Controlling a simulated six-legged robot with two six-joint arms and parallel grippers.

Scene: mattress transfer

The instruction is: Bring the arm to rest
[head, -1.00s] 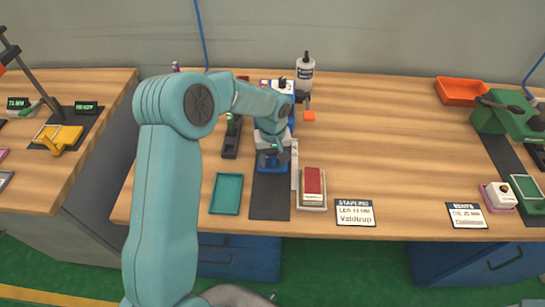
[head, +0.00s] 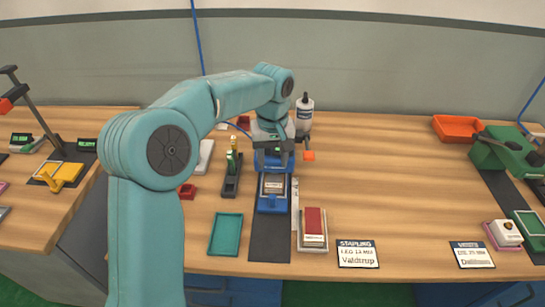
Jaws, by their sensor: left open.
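My left arm comes in from the left, bent at a high elbow, and its forearm reaches over the wooden bench (head: 390,190). My left gripper (head: 280,152) is at the end of it, pointing down, dark at the tips. It is open and I see nothing held in it. It shows just behind a blue fixture (head: 272,203) with a small grey, labelled piece in it. Whether the fingertips touch anything behind is hidden. My right gripper is not in view.
Close by are a white bottle (head: 304,115), a dark holder with green-topped items (head: 231,175), a teal tray (head: 226,235) and a red block on a pale base (head: 313,227). An orange tray (head: 459,128) and a green press (head: 505,150) stand right. The middle-right bench is clear.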

